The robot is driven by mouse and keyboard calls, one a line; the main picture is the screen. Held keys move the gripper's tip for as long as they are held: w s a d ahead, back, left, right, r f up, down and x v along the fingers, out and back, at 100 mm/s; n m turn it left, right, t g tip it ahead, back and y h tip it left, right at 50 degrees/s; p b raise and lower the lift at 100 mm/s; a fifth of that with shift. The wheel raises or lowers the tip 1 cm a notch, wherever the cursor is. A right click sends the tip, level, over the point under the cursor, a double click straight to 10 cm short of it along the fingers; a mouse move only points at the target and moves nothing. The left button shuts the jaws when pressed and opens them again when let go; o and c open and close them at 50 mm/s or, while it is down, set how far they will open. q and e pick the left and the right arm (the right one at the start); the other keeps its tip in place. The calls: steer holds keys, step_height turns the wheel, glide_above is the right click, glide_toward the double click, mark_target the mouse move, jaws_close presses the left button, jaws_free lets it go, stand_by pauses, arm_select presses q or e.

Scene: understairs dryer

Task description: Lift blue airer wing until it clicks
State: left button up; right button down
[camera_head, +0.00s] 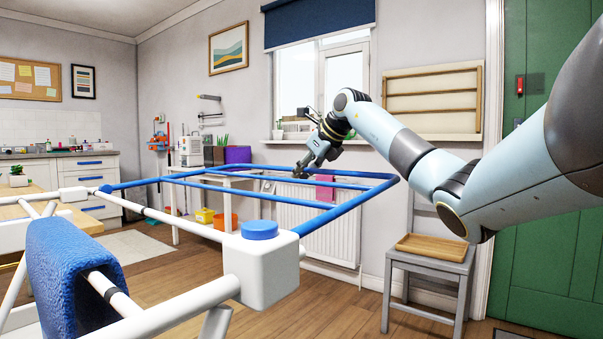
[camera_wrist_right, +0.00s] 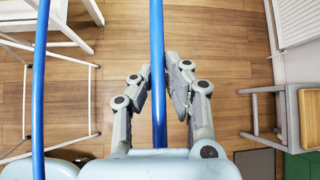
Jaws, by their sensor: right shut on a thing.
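The blue airer wing (camera_head: 345,207) is a frame of blue tubes reaching out from the white airer body, roughly level. White corner joints, one with a blue cap (camera_head: 259,230), sit at its near end. My right gripper (camera_head: 301,171) comes in from the right and is at the wing's far outer rail. In the right wrist view, its fingers (camera_wrist_right: 160,85) lie on both sides of a blue tube (camera_wrist_right: 157,35), shut on it. A second blue tube (camera_wrist_right: 40,90) runs parallel at the left. My left gripper is not in view.
A blue cloth (camera_head: 75,270) hangs over a white airer rail at the front left. A grey stool (camera_head: 430,264) with a wooden board stands at the right, by the green door (camera_head: 545,230). A radiator (camera_head: 330,235) is behind the wing. Wooden floor shows below.

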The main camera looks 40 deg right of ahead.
steer(key=shift+a, duration=0.1)
steer(key=c, duration=1.3)
jaws_free()
steer(key=shift+c, duration=0.2)
steer(key=v, duration=1.2)
